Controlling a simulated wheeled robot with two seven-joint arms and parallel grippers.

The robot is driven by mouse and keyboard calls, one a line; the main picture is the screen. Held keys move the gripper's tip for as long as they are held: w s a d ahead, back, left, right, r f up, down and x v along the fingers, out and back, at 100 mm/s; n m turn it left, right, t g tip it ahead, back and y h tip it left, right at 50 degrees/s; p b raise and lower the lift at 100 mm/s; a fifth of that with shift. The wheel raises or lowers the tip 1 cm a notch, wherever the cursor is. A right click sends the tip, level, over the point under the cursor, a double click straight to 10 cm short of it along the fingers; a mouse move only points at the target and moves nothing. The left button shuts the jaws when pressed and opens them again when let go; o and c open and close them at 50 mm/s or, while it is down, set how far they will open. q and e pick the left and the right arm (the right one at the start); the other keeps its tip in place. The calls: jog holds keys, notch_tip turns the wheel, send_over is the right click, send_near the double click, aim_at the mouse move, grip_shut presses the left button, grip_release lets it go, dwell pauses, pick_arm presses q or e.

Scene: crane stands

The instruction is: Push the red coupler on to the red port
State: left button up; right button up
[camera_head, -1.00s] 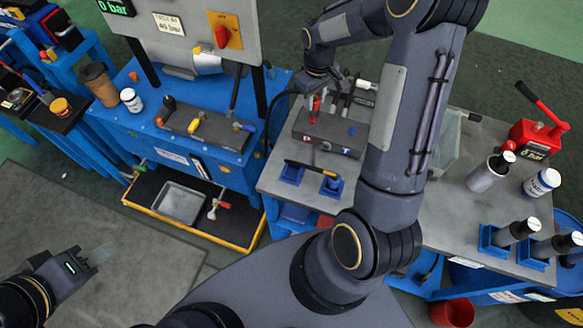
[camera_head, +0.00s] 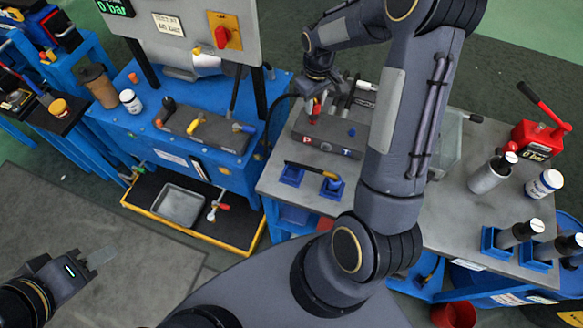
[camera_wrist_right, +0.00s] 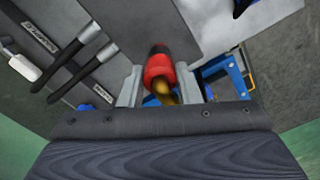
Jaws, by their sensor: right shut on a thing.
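The red coupler (camera_wrist_right: 158,66) sits between the fingers of my right gripper (camera_wrist_right: 160,84) in the right wrist view, with a brass-coloured end toward the gripper. In the head view, my right gripper (camera_head: 318,92) is shut on the coupler (camera_head: 317,108) over the back left part of the grey port block (camera_head: 328,132). The block has a red "P" label and a blue "T" label on its front. The red port is hidden, and I cannot tell whether the coupler touches it. My left gripper (camera_head: 98,258) is empty over the floor; its jaw gap is unclear.
Black hoses or handles lie behind the block. Blue holders (camera_head: 330,188) with a black-and-yellow piece stand in front. A red hand pump (camera_head: 538,138), a metal bottle (camera_head: 490,174) and a white jar (camera_head: 543,184) stand at the right. My right arm covers the bench's middle.

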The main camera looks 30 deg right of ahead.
jog(key=shift+f+b, duration=0.7)
jog(key=shift+f, duration=0.2)
jog(key=o, duration=1.1)
jog(key=shift+r+p, duration=1.85)
jog(key=shift+r, duration=0.75)
